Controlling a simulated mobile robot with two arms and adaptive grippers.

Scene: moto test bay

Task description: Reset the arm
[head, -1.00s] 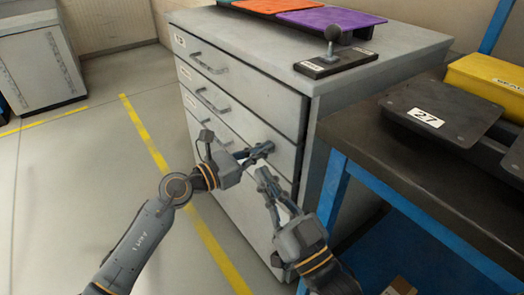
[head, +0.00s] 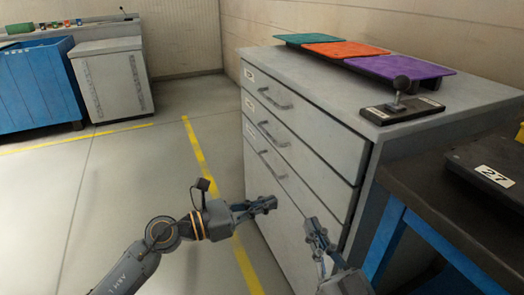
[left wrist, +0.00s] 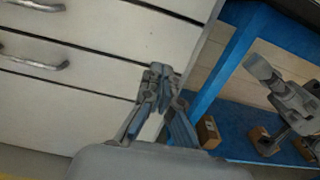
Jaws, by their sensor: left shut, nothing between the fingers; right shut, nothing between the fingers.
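My left gripper (head: 264,204) is shut and empty in the head view, in front of the grey drawer cabinet (head: 292,136). In the left wrist view its fingers (left wrist: 158,80) are closed together in front of the cabinet's drawer fronts. My right gripper (head: 314,228) is lower and further right in the head view, shut and empty near the cabinet's right corner. It also shows in the left wrist view (left wrist: 262,70) at the right, before the blue table frame. I cannot tell whether either gripper touches the cabinet.
On the cabinet top are green, orange and purple mats (head: 402,67) and a black base with a ball-topped post (head: 402,107). A dark-topped table with blue legs (head: 440,200) stands close at the right. Open floor with yellow lines (head: 195,150) lies to the left.

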